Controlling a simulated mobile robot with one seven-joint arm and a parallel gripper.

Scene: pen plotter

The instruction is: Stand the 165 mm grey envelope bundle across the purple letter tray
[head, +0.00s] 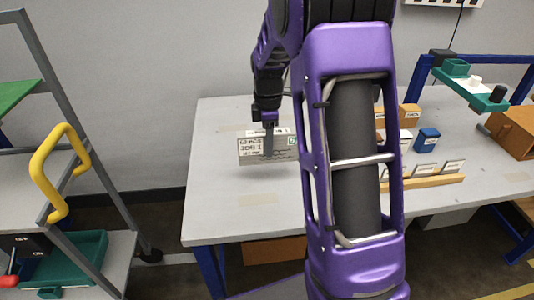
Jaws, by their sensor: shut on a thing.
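The grey envelope bundle (247,151) stands upright with its printed face toward me, over the left part of the table. It has black lettering, wavy lines and a small green stamp. My gripper (268,152) comes down from above and is shut on the bundle near its middle. I cannot tell whether the bundle's lower edge touches the table. No purple letter tray is visible; my purple arm hides the middle of the table.
The grey table (215,205) is clear at its left front. To the right stand orange boxes, a blue box (427,139) and a wooden card rack (435,181). A shelf cart with a yellow handle (45,170) and teal bin (85,250) stands at left.

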